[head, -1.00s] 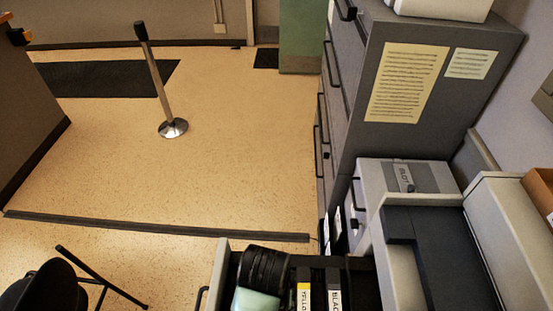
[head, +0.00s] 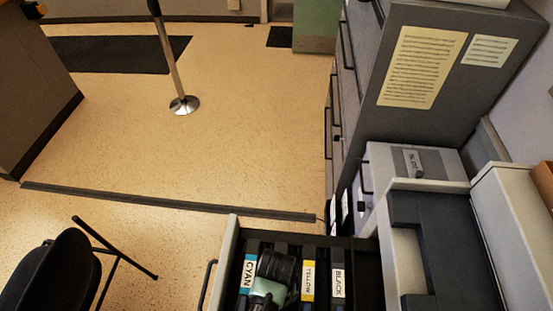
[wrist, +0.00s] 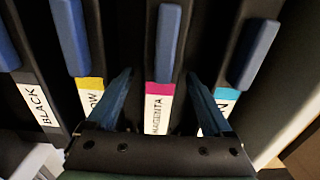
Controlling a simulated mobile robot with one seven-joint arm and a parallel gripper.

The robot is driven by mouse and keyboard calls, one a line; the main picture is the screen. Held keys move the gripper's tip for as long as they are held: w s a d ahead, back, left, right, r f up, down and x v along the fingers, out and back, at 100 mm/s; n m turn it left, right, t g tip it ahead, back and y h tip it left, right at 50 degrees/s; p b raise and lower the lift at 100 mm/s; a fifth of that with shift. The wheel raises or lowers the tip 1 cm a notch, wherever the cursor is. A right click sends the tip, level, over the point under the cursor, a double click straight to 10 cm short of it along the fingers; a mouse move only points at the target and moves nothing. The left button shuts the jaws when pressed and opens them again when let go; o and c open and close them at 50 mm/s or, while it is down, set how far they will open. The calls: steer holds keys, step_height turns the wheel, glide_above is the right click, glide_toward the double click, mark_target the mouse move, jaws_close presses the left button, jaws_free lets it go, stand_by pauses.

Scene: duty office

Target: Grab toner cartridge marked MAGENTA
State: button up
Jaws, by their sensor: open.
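The MAGENTA toner cartridge (wrist: 158,105) stands in the middle of the wrist view. It has a white label with a magenta band and a blue tab above. My gripper (wrist: 159,75) is open, with one finger on each side of that cartridge. In the head view my gripper (head: 272,278) is over the drawer between the CYAN and YELLOW cartridges and hides the MAGENTA one.
The CYAN (head: 248,274), YELLOW (head: 308,283) and BLACK (head: 338,284) cartridges stand in the open drawer (head: 228,262). A grey printer (head: 413,215) and filing cabinet (head: 455,75) are to the right. A black chair (head: 62,270) is at left.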

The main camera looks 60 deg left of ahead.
steer(key=shift+f, duration=0.1)
jaws_close()
stand_by(0.4)
